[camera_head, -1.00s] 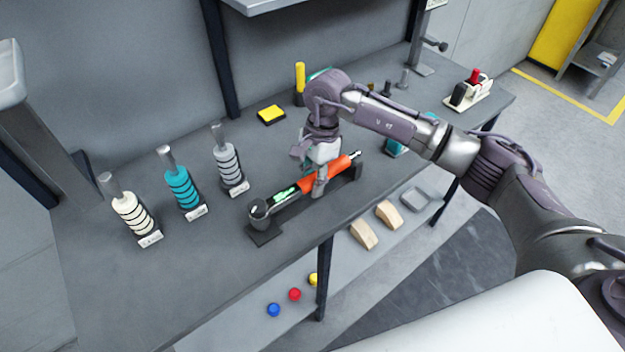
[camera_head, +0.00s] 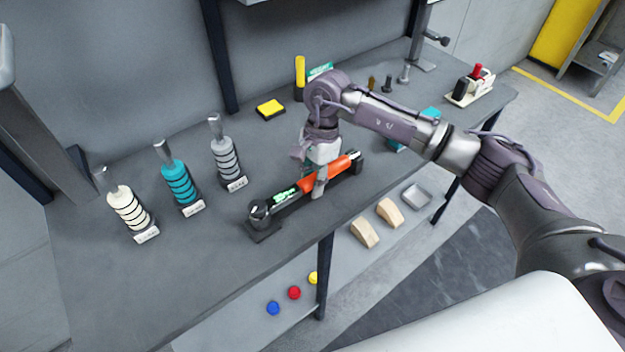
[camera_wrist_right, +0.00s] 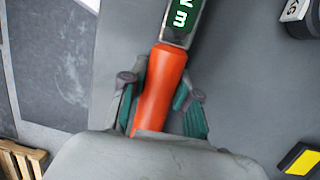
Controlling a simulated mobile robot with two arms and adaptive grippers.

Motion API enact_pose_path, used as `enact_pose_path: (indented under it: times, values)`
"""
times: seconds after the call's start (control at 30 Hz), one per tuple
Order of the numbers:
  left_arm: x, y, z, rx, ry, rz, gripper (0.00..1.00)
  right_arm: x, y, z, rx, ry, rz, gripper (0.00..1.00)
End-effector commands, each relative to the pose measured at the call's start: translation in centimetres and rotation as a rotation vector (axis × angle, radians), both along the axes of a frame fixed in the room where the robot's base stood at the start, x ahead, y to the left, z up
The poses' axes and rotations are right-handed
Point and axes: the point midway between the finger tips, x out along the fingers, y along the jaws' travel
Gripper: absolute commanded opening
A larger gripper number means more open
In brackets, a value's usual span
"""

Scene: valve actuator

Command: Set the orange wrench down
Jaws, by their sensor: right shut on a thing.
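The orange wrench (camera_head: 333,172) has an orange handle, a green display and a dark round head. It lies along a dark holder (camera_head: 263,235) near the front edge of the grey workbench, its head end at the left. My right gripper (camera_head: 320,188) points down and is shut around the orange handle. In the right wrist view the orange handle (camera_wrist_right: 160,88) runs between the two fingers (camera_wrist_right: 158,105), with the display above it. The palm hides the handle's lower end. The wrench appears to rest on the holder; the exact contact is hard to see. My left gripper is out of view.
White, teal (camera_head: 180,185) and grey ringed posts stand left on the bench (camera_head: 110,290). A yellow-topped block (camera_head: 270,109) lies behind. A red-and-black switch piece (camera_head: 470,85) is at the far right. A lower shelf holds coloured balls (camera_head: 294,292), wooden blocks (camera_head: 364,233) and a tray.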

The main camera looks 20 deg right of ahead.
Motion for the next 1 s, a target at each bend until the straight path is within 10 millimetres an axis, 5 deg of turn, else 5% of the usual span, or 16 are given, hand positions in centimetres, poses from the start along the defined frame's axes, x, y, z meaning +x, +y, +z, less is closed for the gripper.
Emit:
enact_pose_path:
  times: [0.4, 0.43, 0.57, 1.0]
  values:
    - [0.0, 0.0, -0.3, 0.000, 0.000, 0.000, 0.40, 0.0, 0.0, -0.3, 0.001, -0.001, 0.000, 0.00]
    - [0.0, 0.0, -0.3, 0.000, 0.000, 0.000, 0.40, 0.0, 0.0, -0.3, 0.000, -0.001, 0.000, 0.35]
    - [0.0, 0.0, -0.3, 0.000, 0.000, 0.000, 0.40, 0.0, 0.0, -0.3, 0.000, 0.000, 0.000, 0.57]
    - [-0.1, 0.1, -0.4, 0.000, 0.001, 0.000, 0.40, 0.2, -0.2, 0.5, -0.001, 0.000, -0.001, 0.60]
